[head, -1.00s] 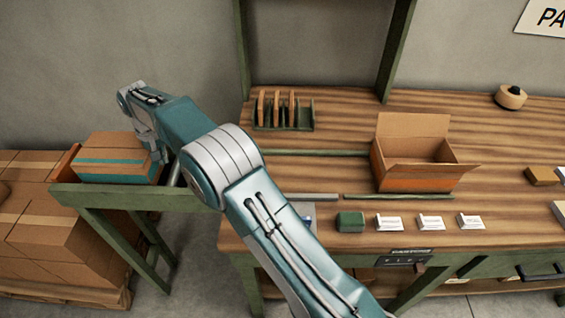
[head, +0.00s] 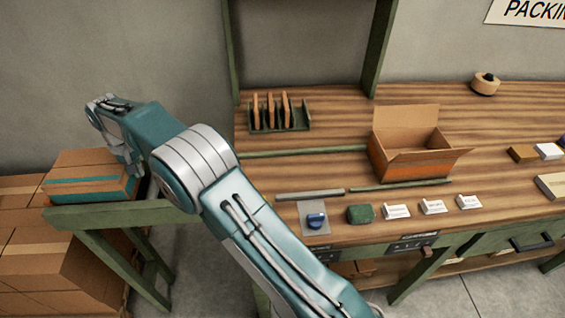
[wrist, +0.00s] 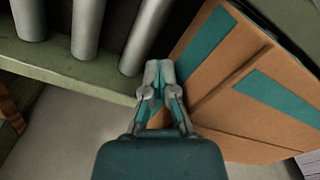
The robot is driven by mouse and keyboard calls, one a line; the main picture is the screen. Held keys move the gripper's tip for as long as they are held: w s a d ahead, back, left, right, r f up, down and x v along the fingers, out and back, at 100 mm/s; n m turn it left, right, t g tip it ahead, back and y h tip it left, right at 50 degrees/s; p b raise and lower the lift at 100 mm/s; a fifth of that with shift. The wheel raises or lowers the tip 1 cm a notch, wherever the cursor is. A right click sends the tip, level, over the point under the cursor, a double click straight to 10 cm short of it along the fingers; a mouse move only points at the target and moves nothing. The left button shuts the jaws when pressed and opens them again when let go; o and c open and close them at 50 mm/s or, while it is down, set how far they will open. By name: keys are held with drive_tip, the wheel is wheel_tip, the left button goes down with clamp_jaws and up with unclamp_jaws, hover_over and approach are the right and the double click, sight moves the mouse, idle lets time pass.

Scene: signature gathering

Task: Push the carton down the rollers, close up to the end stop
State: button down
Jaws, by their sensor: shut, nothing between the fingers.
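The closed brown carton (head: 88,180) with teal tape sits at the far left end of the roller track (head: 115,215). The carton also fills the right of the wrist view (wrist: 235,85). The end stop cannot be made out now; the carton appears to cover its place. My gripper (wrist: 157,66) is shut and empty, with its tips close beside the carton's edge; I cannot tell if they touch. Bare grey rollers (wrist: 88,25) lie left of the fingers. In the head view my arm hides part of the track.
An open carton (head: 415,145) stands on the wooden bench (head: 330,105) at right. A rack (head: 280,118), a green block (head: 360,214) and several small labelled blocks stand on it. Stacked cartons (head: 35,255) fill the floor at lower left, below the track.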

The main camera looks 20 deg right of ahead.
drive_tip(key=shift+s+d+r, duration=0.1)
drive_tip(key=shift+s+d, duration=0.1)
drive_tip(key=shift+d, duration=0.6)
drive_tip(key=shift+s+d, duration=0.15)
drive_tip(key=shift+d, duration=0.6)
drive_tip(key=shift+a, duration=0.2)
drive_tip(key=shift+a+r, duration=0.1)
drive_tip(key=shift+a, duration=0.05)
wheel_tip(320, 180, up, 12)
drive_tip(key=shift+d, duration=0.2)
